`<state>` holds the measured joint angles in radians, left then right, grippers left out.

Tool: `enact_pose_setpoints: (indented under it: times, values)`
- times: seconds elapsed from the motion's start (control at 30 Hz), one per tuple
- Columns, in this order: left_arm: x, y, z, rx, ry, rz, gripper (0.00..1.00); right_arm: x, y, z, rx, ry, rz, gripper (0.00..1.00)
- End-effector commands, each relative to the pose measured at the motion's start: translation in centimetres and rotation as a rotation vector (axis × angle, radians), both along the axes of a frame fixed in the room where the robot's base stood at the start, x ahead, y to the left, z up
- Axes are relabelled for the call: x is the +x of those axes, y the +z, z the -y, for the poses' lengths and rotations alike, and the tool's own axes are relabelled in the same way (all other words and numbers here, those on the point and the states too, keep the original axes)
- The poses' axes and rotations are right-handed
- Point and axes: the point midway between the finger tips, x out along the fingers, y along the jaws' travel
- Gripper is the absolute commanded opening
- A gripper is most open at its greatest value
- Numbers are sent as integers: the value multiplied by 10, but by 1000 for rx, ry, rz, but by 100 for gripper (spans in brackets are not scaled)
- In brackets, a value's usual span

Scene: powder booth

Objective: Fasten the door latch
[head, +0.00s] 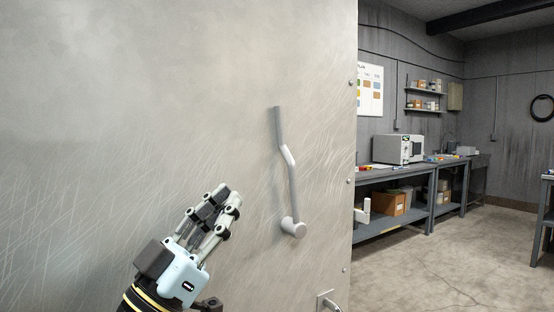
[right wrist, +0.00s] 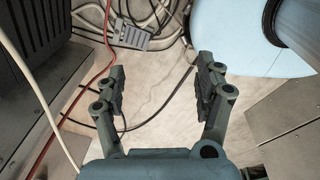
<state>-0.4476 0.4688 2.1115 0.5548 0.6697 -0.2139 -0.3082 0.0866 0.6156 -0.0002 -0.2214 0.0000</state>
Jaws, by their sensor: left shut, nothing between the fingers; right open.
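The door (head: 120,110) is a large scratched grey metal panel filling the left of the head view. On it, near its right edge, is the latch handle (head: 294,185), a bent grey bar with a lighter section. It points up from a round pivot (head: 294,228). A small metal plate (head: 327,301) with a part on it is cut off at the bottom edge. My left gripper (head: 228,194) is shut and empty, left of the handle and apart from it in the picture. My right gripper (right wrist: 161,70) is open and empty in the right wrist view, away from the latch.
Right of the door edge is a workbench (head: 405,174) with a white box-shaped device (head: 399,149) and cartons (head: 389,203) below. Open concrete floor (head: 440,260) lies in front. In the right wrist view, cables (right wrist: 105,35) and a grey power strip (right wrist: 130,36) lie around the floor.

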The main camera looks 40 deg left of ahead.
Motion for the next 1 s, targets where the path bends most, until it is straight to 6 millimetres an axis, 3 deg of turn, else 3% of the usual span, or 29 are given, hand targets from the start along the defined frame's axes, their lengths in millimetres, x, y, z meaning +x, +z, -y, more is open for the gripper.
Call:
enact_pose_setpoints:
  times: [0.4, 0.63, 1.0]
  values:
    - [67, 56, 8, 1, 2, 3, 0, 12, 16, -3, 4, 0, 18, 71]
    - [96, 48, 11, 0, 1, 1, 0, 11, 6, -12, 14, -5, 17, 71]
    - [102, 48, 12, 1, -1, -2, 0, 11, 5, -8, 10, -3, 16, 71]
